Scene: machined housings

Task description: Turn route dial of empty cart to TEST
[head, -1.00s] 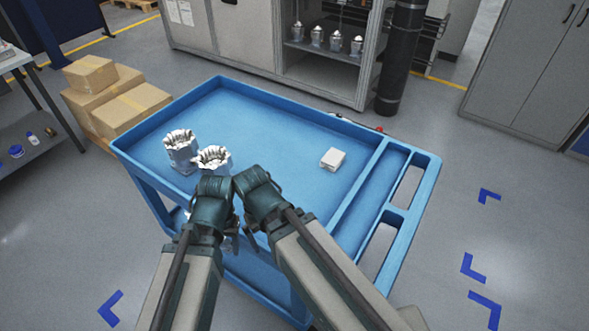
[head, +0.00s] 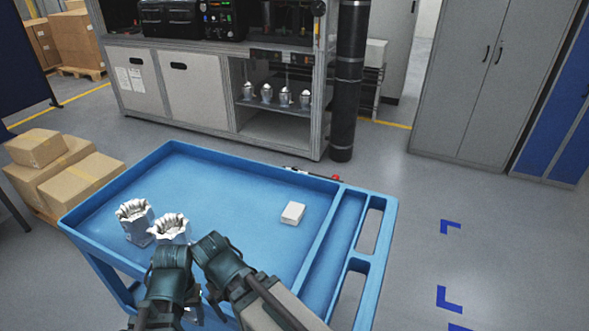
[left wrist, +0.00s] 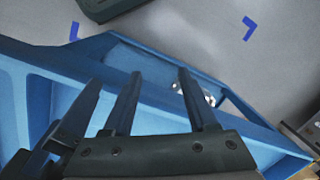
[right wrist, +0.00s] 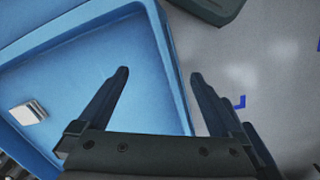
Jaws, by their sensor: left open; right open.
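A blue cart (head: 245,172) stands in front of me in the head view. Two silver, crown-topped machined housings (head: 135,222) (head: 171,229) stand in its tray at the left, and a small white box (head: 292,213) lies at the right. The box also shows in the right wrist view (right wrist: 28,112). No route dial can be made out on the cart. My left gripper (left wrist: 158,76) is open and empty by the cart's near side. My right gripper (right wrist: 159,74) is open and empty, close beside the left one at the near rim.
A grey machine bench (head: 185,95) with several silver parts on a shelf stands behind the cart. Cardboard boxes (head: 80,182) are at the left, a black column (head: 348,90) and grey cabinets (head: 490,85) behind right. Floor right of the cart is clear, with blue corner marks (head: 449,298).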

